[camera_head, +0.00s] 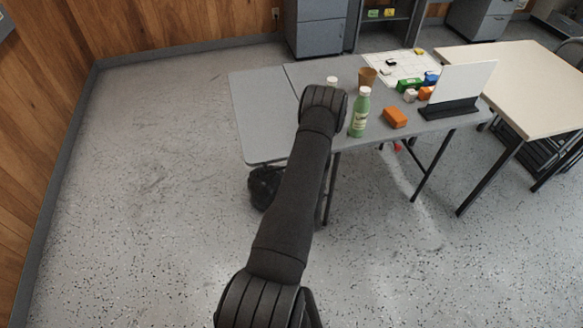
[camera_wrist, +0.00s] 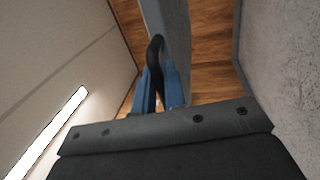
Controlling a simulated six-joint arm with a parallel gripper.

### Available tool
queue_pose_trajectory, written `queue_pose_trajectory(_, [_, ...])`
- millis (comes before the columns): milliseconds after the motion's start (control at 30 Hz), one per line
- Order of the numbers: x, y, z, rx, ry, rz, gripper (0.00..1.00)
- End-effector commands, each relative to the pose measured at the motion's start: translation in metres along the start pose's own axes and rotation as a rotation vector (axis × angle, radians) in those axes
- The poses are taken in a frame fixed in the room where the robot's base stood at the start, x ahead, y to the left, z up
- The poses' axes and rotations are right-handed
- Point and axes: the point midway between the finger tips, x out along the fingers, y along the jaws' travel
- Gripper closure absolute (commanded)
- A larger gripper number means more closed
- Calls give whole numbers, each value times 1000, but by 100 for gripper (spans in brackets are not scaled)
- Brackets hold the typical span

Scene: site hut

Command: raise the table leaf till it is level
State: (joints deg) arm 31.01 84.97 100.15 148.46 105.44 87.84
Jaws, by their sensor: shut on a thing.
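The table leaf (camera_head: 258,115) is the grey panel at the left end of the grey table (camera_head: 440,128), with a seam between them. In the head view it looks close to level with the tabletop; I cannot tell if it is exactly level. In the wrist view a grey panel (camera_wrist: 172,25), apparently the leaf, shows nearly edge-on. A black curved piece (camera_wrist: 155,48), seemingly a handle, lies against it. My gripper (camera_wrist: 157,80) has its blue fingers shut on this black piece. In the head view my gripper is hidden by my arm.
A green bottle (camera_head: 360,115), brown cup (camera_head: 367,77), orange block (camera_head: 395,118) and upright white panel (camera_head: 462,82) stand on the tabletop. A black bag (camera_head: 264,188) lies under the leaf. The floor to the left is clear. A cream table (camera_head: 530,75) adjoins at right.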

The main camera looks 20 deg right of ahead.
Motion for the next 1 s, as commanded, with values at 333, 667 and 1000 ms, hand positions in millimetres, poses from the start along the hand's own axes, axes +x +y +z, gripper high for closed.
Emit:
queue_pose_trajectory(333, [2,4,1,3,1,12,100])
queue_pose_trajectory(667, [1,2,1,3,-1,7,75])
queue_pose_trajectory(1000, [-34,1,1,5,-5,2,75])
